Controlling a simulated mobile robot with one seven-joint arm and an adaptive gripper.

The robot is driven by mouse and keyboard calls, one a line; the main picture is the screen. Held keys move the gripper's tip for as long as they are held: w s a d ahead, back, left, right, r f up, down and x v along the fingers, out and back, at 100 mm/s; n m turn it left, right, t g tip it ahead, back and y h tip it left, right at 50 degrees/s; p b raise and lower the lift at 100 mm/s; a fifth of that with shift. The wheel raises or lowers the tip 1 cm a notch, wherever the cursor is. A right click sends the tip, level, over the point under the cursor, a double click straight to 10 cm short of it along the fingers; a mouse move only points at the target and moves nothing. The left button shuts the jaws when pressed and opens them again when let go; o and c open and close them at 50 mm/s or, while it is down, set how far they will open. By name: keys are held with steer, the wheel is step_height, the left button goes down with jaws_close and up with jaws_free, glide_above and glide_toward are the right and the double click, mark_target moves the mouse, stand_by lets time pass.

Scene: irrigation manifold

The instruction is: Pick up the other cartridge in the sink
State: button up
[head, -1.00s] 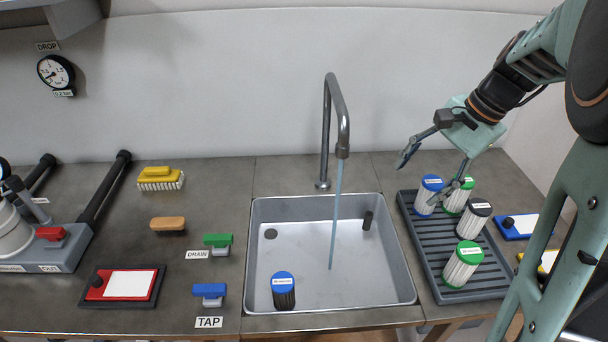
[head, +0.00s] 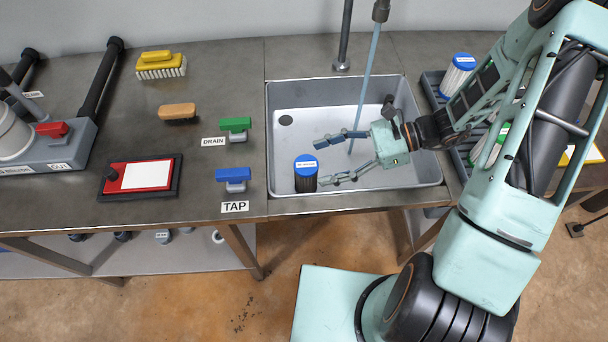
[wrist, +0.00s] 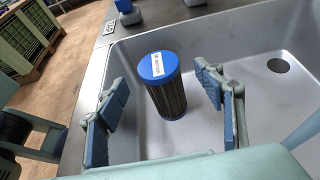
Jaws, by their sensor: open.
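A dark cartridge with a blue cap (head: 306,172) stands upright in the front left part of the sink (head: 277,130). In the wrist view the cartridge (wrist: 164,88) stands between and beyond my open fingers, with a white label on its cap. My gripper (head: 332,160) is open and empty, reaching leftward over the sink toward the cartridge. In the wrist view its two fingers (wrist: 165,115) are spread, one on each side of the cartridge. I cannot see any contact.
Water (head: 366,95) runs from the tap into the sink, just behind my gripper. The sink's front wall and rim lie close to the cartridge. Blue (head: 233,177) and green (head: 235,126) valve handles stand left of the sink. A rack (head: 431,85) with other cartridges is at right, partly behind my arm.

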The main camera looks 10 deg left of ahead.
mark_target(306, 167)
steer(key=x, duration=0.5)
steer(key=shift+s+f, duration=0.1)
steer(key=shift+f, duration=0.1)
steer(key=shift+c, duration=0.3)
steer(key=c, duration=1.3)
